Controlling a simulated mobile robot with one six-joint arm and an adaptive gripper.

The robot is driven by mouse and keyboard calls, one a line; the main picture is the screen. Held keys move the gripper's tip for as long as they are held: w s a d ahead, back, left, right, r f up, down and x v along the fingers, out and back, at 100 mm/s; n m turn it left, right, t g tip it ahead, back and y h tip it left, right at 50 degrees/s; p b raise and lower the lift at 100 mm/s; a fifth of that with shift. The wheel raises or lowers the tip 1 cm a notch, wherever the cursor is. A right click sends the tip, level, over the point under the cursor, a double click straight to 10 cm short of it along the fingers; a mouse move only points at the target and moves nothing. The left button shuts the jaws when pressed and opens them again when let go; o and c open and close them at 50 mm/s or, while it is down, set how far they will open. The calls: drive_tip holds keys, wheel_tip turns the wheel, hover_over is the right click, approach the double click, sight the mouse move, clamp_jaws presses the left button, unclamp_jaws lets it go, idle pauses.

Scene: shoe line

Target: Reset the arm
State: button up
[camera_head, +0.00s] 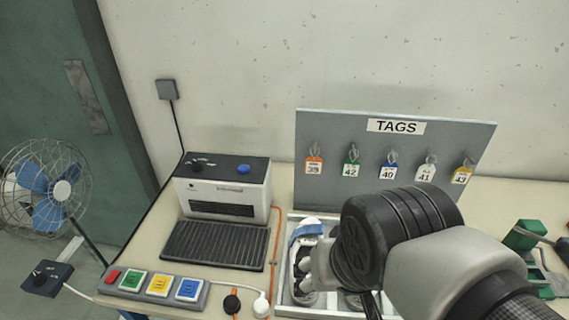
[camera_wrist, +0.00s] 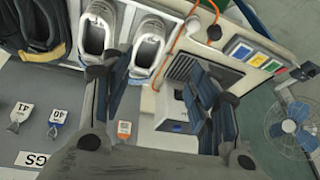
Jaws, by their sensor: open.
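My gripper (camera_wrist: 160,75) is open in the wrist view, its two dark blue-grey fingers wide apart with nothing held between them. In the head view my arm reaches in from the lower right over the tray and hides most of the gripper. A white shoe (camera_wrist: 148,48) shows in the wrist view near the left finger, and a second white shoe (camera_wrist: 97,30) lies beside it. One white shoe (camera_head: 302,275) is partly visible in the head view, left of my wrist. I cannot tell the gap between fingers and shoes.
The grey tag board (camera_head: 345,150) with several hanging tags stands behind the tray (camera_head: 297,311). An orange cable runs between machine and tray. A fan (camera_head: 45,188) stands far left; green items lie far right.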

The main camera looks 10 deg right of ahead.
drive_tip(key=shift+s+d+r+n, duration=0.15)
drive_tip(key=shift+s+n, duration=0.3)
drive_tip(key=shift+n, duration=0.1)
drive_tip(key=shift+s+d+r+n, duration=0.15)
drive_tip(key=shift+s+n, duration=0.25)
drive_tip(key=shift+n, duration=0.15)
idle(0.5)
